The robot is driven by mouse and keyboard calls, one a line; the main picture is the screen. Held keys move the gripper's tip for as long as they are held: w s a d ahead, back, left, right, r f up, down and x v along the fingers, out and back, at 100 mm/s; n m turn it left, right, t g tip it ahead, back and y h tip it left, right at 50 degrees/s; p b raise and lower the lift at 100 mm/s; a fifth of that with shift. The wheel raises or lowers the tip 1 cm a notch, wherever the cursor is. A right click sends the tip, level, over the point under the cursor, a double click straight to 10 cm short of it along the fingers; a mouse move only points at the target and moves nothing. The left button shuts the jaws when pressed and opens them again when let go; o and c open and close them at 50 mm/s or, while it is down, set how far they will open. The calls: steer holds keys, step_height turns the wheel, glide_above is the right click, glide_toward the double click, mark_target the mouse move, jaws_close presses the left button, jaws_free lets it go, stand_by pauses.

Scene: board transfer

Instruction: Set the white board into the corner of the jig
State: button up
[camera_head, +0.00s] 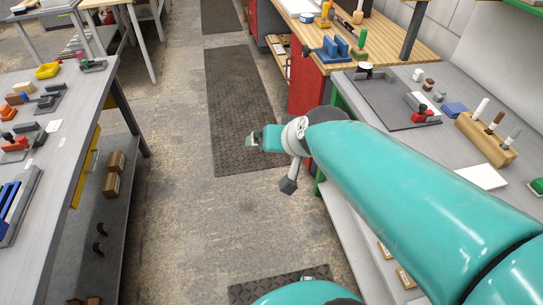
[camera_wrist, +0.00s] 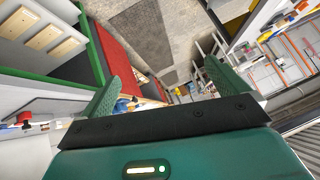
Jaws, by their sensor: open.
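A flat white rectangle (camera_head: 481,177), which looks like the white board, lies on the grey bench at the right. A dark grey plate (camera_head: 385,108), which looks like the jig, lies farther back on that bench, with a red clamp (camera_head: 424,115) at its right side. A smaller white piece shows by the clamp. My gripper (camera_head: 252,141) is out over the floor aisle, left of the bench and apart from both. In the wrist view my gripper (camera_wrist: 165,88) has its two green fingers spread with nothing between them. My arm covers part of the right bench.
A wooden-top bench (camera_head: 400,40) with a red cabinet is behind. A left bench (camera_head: 75,110) holds parts. The aisle floor between is clear, with dark mats (camera_head: 240,100).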

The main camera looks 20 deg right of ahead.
steer(key=s+a+r+n+g, duration=0.1)
steer(key=s+a+n+g, duration=0.2)
steer(key=s, duration=0.6)
steer(key=shift+s+a+r+h, duration=0.2)
steer(key=shift+s+h, duration=0.15)
steer(key=shift+h, duration=0.05)
